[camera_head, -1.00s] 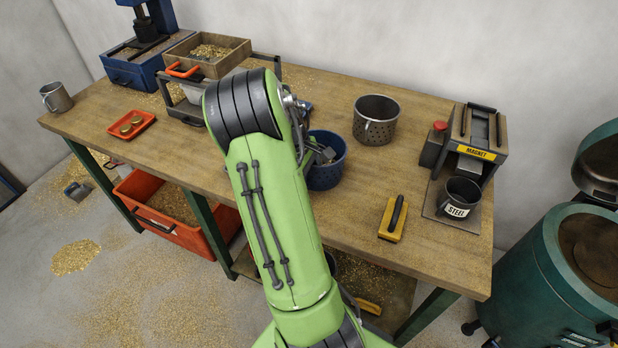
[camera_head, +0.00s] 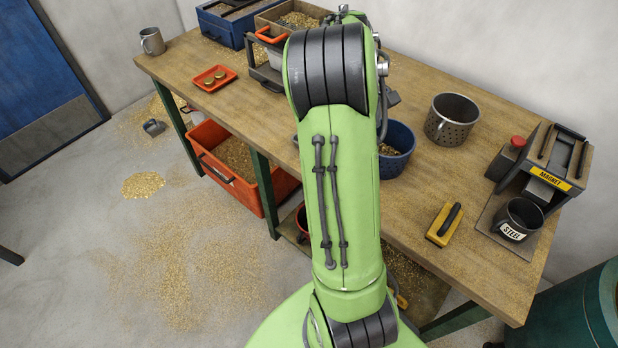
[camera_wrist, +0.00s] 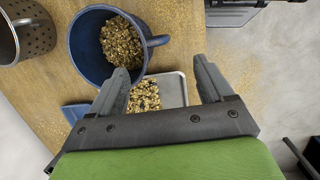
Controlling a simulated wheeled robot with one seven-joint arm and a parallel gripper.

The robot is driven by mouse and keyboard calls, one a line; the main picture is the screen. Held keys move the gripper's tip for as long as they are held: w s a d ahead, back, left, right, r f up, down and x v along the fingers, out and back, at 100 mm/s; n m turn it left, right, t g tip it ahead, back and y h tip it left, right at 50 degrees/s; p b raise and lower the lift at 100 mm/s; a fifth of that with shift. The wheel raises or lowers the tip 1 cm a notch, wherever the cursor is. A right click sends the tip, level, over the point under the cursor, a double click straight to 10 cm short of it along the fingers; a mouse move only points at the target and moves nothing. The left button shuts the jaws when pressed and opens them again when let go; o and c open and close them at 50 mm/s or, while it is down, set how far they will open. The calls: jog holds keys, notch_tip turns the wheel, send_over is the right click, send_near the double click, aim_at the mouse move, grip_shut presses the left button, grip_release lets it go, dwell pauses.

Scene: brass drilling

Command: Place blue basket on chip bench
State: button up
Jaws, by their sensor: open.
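The blue basket (camera_head: 397,163) stands on the wooden bench (camera_head: 440,190) in the head view, partly hidden behind my arm. In the wrist view the blue basket (camera_wrist: 84,65) is at upper left, with brass chips inside and a handle on its right side. My gripper (camera_wrist: 165,78) is open, its two fingers apart with nothing held between them. The left finger overlaps the basket's lower right edge in the picture; I cannot tell if they touch. In the head view my arm mostly hides the gripper.
A perforated metal pot (camera_head: 451,120) stands right of the basket. A grey tray with chips (camera_wrist: 172,90) lies beside the basket. An orange tray (camera_head: 213,79) is at left.

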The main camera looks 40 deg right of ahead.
jog(key=s+a+r+m+t, duration=0.1)
jog(key=a+r+t, duration=0.25)
jog(key=a, duration=0.65)
jog(key=a+r+t, duration=0.2)
jog(key=a+r, duration=0.3)
jog(key=a, duration=0.5)
jog(key=s+a+t+y, duration=0.1)
jog(key=s+a+t, duration=0.1)
jog(key=s+a, duration=0.6)
jog(key=shift+s+a+f+m, duration=0.25)
jog(key=shift+s+a+m, duration=0.1)
jog(key=shift+a, duration=0.75)
jog(key=shift+r+t, duration=0.15)
jog(key=shift+t, duration=0.1)
